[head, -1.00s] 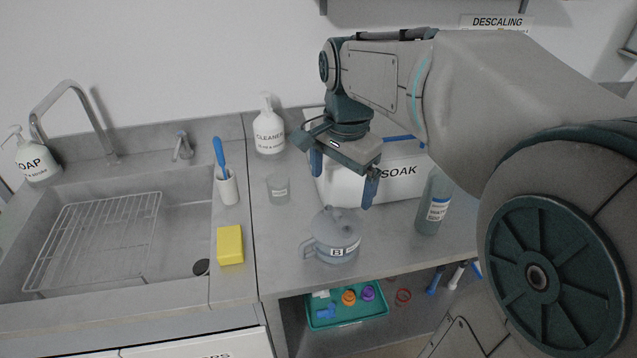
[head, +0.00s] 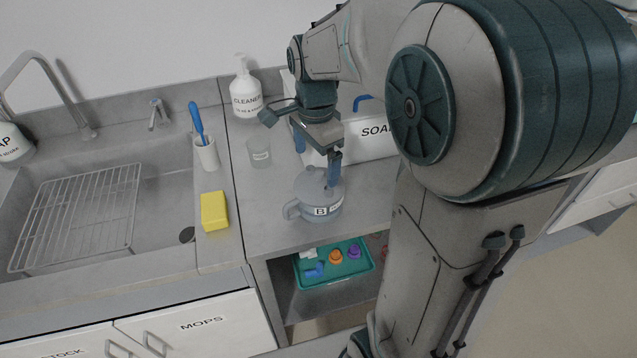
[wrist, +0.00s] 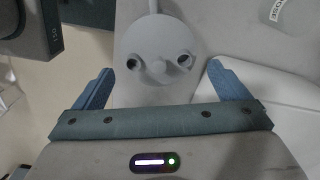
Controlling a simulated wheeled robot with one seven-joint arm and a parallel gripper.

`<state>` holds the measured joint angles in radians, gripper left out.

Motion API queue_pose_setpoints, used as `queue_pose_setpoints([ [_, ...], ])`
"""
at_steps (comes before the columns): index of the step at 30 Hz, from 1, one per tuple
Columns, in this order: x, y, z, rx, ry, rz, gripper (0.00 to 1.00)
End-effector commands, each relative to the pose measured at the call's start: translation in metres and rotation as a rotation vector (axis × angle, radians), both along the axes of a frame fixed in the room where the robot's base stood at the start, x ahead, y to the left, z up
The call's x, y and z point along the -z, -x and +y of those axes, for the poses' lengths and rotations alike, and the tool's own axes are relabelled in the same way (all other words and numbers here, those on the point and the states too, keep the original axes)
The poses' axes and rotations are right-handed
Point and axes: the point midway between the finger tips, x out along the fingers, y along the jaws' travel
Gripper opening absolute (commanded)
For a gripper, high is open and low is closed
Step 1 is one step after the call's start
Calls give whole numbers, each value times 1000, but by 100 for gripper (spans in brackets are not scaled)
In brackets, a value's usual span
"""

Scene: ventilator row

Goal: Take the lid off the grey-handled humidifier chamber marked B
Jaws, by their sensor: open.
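The humidifier chamber marked B (head: 322,210) stands upright on the counter, a round grey pot with its grey handle (head: 291,210) on the left side. Its grey lid (head: 318,181) sits on top. In the wrist view the lid (wrist: 157,50) shows from above, with a central knob and two round ports, ahead of the fingers. My gripper (head: 317,160) is above the chamber, its blue fingers apart. In the wrist view my gripper (wrist: 155,84) is open, with nothing between its fingers. The right finger hides a little of the lid's top in the head view.
A white SOAK bin (head: 362,138) stands close behind and right of the chamber. A clear cup (head: 259,152) and a CLEANER bottle (head: 246,95) stand behind left. A yellow sponge (head: 214,211) lies by the sink. A teal tray (head: 334,266) with small parts sits on the shelf below.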

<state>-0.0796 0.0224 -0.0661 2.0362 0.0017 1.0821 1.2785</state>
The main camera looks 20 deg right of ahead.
Motion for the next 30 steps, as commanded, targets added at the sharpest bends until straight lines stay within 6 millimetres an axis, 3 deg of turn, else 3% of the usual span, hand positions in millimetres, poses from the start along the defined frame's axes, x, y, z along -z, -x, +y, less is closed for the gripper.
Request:
queue_pose_setpoints([
  [7,37,1,-7,1,-1,4,95],
  [17,44,1,-7,1,-1,0,95],
  [21,44,1,-7,1,-1,0,56],
  [24,44,1,-7,1,-1,0,34],
  [30,45,1,-7,0,0,2,32],
])
